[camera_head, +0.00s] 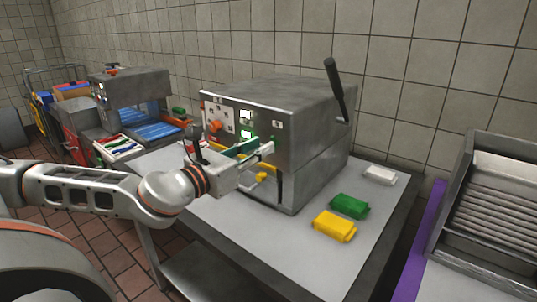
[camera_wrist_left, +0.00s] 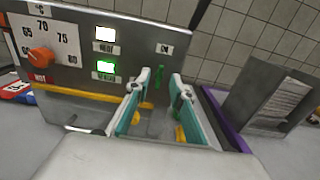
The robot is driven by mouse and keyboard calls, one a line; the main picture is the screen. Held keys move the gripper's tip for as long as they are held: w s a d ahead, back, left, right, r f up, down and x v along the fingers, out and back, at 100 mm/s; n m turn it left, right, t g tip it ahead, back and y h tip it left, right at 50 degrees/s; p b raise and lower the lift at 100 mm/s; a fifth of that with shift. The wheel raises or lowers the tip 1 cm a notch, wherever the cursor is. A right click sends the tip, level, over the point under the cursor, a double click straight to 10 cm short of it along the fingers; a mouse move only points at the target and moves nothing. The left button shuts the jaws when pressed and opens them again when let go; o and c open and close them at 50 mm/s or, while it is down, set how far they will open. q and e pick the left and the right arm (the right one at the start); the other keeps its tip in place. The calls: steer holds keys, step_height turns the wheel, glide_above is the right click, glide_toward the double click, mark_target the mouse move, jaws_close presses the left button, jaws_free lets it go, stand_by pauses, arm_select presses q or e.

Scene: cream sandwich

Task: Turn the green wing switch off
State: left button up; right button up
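The green wing switch (camera_wrist_left: 160,76) is on the metal machine's front panel (camera_wrist_left: 150,62), below a small label at the panel's right side. In the wrist view it looks thin and upright. My left gripper (camera_wrist_left: 161,92) is open, with one finger on each side of the switch in that view. I cannot tell whether either finger touches it. In the head view the left gripper (camera_head: 262,148) reaches the right part of the panel, and the switch (camera_head: 273,139) shows only as a small green spot by the fingertips. My right gripper is not in view.
The machine (camera_head: 285,100) has an orange knob (camera_wrist_left: 40,60), two lit displays and a black lever (camera_head: 335,88). Yellow (camera_head: 334,227), green (camera_head: 349,207) and white (camera_head: 380,175) blocks lie on the table (camera_head: 270,250). A slatted metal unit (camera_head: 490,205) stands at right.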

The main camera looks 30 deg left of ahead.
arm_select(q)
steer(key=shift+w+d+b, duration=0.15)
steer(key=shift+w+b, duration=0.25)
steer(key=shift+w, duration=1.2)
jaws_close()
